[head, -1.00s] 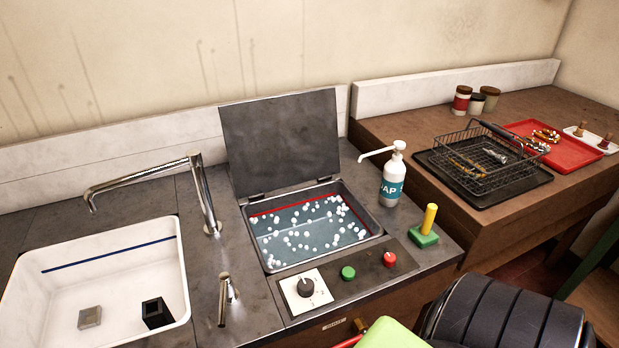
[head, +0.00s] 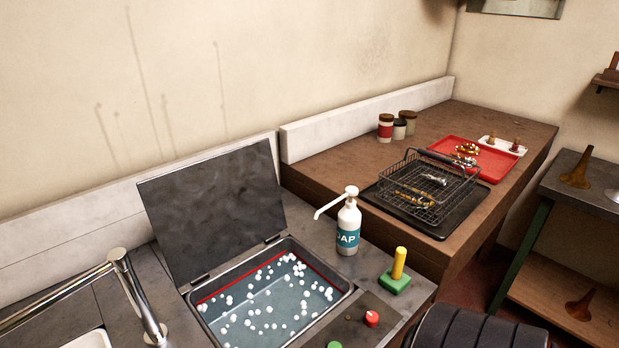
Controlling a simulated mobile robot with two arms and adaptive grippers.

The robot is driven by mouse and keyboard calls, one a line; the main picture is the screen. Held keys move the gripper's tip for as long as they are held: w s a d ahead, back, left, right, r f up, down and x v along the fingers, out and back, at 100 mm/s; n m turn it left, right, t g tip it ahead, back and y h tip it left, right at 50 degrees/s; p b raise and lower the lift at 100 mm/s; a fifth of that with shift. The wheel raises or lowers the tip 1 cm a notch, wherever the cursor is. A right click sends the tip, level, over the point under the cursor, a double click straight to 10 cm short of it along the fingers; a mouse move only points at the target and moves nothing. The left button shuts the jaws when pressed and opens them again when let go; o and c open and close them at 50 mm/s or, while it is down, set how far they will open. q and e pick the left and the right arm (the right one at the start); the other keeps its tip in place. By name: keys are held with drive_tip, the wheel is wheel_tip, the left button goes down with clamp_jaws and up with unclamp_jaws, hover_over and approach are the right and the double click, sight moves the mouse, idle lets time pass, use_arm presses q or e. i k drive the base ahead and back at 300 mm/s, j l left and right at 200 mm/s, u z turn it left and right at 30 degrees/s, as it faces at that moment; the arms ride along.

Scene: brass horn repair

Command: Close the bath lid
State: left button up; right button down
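The bath lid (head: 215,208) is a dark grey metal plate. It stands open, leaning back towards the wall, hinged along the back edge of the bath. The bath (head: 345,279) is a sunken metal basin filled with bluish liquid, with white floating bubbles or balls and a red line along its back inner wall. Its front edge is partly cut off by the bottom of the head view. Neither of my grippers shows in the head view.
A white soap pump bottle (head: 348,228) stands close right of the bath. A green block with a yellow peg (head: 396,272) and a red knob (head: 372,319) are nearby. A wire basket (head: 440,199) sits on the wooden bench beyond. A tap (head: 135,290) rises at left.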

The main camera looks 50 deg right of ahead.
sight(220, 207)
drive_tip(key=z, duration=1.3)
drive_tip(key=k+l+z, duration=0.15)
